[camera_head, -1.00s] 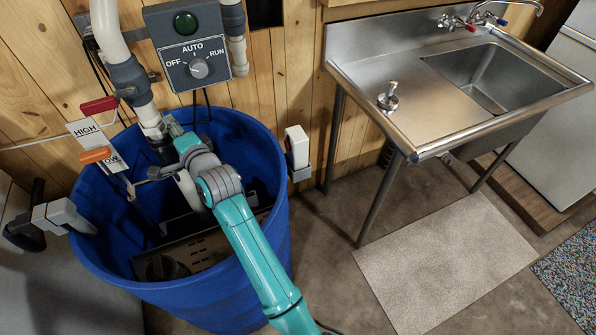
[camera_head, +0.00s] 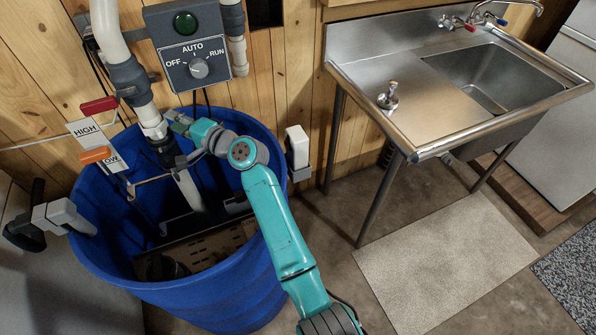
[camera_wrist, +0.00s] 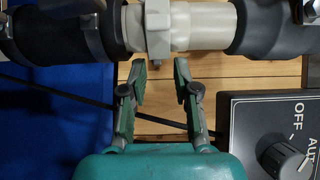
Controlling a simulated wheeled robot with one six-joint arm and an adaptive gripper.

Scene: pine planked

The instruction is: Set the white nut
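The white nut (camera_wrist: 158,32) is a pale ring with a squared lug on the pale pipe, between dark couplings, in the wrist view. In the head view, the pale section with the nut (camera_head: 153,128) is on the upright pipe above the blue tub. My gripper (camera_wrist: 161,72) is open and empty. Its two fingers point at the pipe, one to each side of the nut's line, with the tips short of it. In the head view my gripper (camera_head: 176,122) is just right of the pipe, its fingers small and partly hard to make out.
The blue tub (camera_head: 262,150) surrounds the lower pipe. A control box with an AUTO knob (camera_head: 199,68) hangs close to the right of the pipe. HIGH and LOW tags (camera_head: 84,131) are at left.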

